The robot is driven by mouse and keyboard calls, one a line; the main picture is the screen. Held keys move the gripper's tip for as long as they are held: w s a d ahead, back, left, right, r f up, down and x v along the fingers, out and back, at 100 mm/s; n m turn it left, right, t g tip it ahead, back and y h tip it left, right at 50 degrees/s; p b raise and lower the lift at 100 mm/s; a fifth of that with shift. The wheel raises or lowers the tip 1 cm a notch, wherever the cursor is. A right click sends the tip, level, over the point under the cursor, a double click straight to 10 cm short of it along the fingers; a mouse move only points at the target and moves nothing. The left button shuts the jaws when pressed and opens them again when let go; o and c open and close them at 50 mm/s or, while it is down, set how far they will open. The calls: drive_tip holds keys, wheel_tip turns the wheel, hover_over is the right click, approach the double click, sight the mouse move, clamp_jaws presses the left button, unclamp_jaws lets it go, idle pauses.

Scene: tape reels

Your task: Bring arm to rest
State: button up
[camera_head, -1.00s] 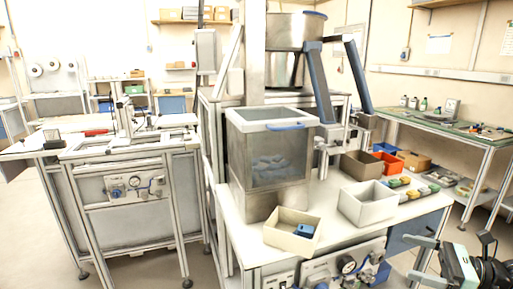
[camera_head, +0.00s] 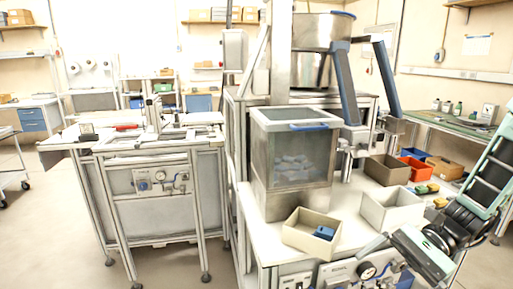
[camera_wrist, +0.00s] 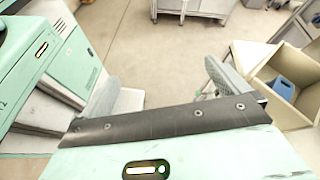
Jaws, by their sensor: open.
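My gripper (camera_head: 390,262) is at the lower right of the head view, low in front of the white worktable (camera_head: 262,232). In the wrist view my gripper (camera_wrist: 160,88) shows two grey fingers spread wide apart with bare floor between them, so it is open and empty. My pale green arm comes down from the right edge of the head view and is bent at a dark joint. The lower finger is hard to make out in the head view.
A beige bin (camera_head: 297,240) with a blue part (camera_head: 324,233) stands by the table's front edge; it also shows right in the wrist view (camera_wrist: 268,75). Open floor lies left.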

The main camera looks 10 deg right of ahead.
drive_tip(key=s+a+r+n+h, duration=0.2)
drive_tip(key=s+a+n+h, duration=0.1)
drive_tip(key=a+n, duration=0.3)
drive_tip(key=s+a+r+n+t+h, duration=0.1)
drive_tip(key=s+a+r+n+h, duration=0.1)
drive_tip(key=a+n+h, duration=0.3)
drive_tip(key=s+a+r+n+h, duration=0.2)
drive_tip(key=s+a+n+h, duration=0.2)
drive_tip(key=a+n, duration=0.3)
drive_tip(key=s+n, duration=0.1)
drive_tip(key=n, duration=0.2)
drive_tip(key=shift+t+h, duration=0.3)
drive_tip(key=shift+a, duration=0.1)
